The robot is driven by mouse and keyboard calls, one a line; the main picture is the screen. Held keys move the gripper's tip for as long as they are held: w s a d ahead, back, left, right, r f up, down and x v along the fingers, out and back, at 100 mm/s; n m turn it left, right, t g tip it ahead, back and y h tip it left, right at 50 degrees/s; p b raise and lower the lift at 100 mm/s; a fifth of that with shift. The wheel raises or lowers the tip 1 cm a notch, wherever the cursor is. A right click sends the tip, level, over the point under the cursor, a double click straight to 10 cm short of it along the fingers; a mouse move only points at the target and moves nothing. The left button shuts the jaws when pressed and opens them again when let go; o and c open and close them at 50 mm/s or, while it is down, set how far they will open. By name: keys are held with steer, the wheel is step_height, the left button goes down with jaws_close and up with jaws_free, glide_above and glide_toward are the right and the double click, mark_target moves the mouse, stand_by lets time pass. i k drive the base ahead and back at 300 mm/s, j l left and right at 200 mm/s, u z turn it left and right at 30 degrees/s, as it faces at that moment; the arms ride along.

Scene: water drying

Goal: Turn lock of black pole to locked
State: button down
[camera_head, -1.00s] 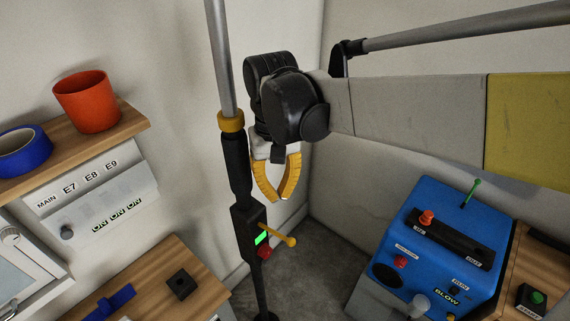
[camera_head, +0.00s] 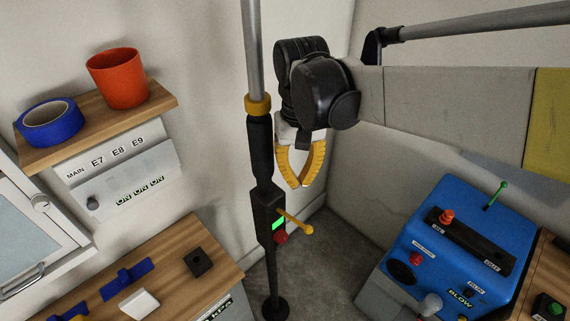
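The black pole (camera_head: 261,160) stands upright near the corner, with a grey upper tube and a yellow collar (camera_head: 257,104). A black lock box (camera_head: 267,212) sits on its lower part, with a green indicator (camera_head: 279,224), a red knob (camera_head: 281,238) and a yellow lever (camera_head: 297,223) pointing right and slightly down. Whether the lock is engaged cannot be read. My gripper (camera_head: 300,186) has yellow fingers pointing down, just right of the pole and above the lever. Its fingers bow apart with a gap between them, their tips close together, and hold nothing visible.
A blue machine (camera_head: 440,255) with buttons and levers stands at the lower right. At left, a wooden shelf (camera_head: 160,105) holds an orange cup (camera_head: 117,78) and blue tape (camera_head: 50,122). A wooden worktop (camera_head: 165,262) with small parts lies below. The floor between is clear.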

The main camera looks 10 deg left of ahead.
mark_target(280, 236)
steer(key=u, duration=1)
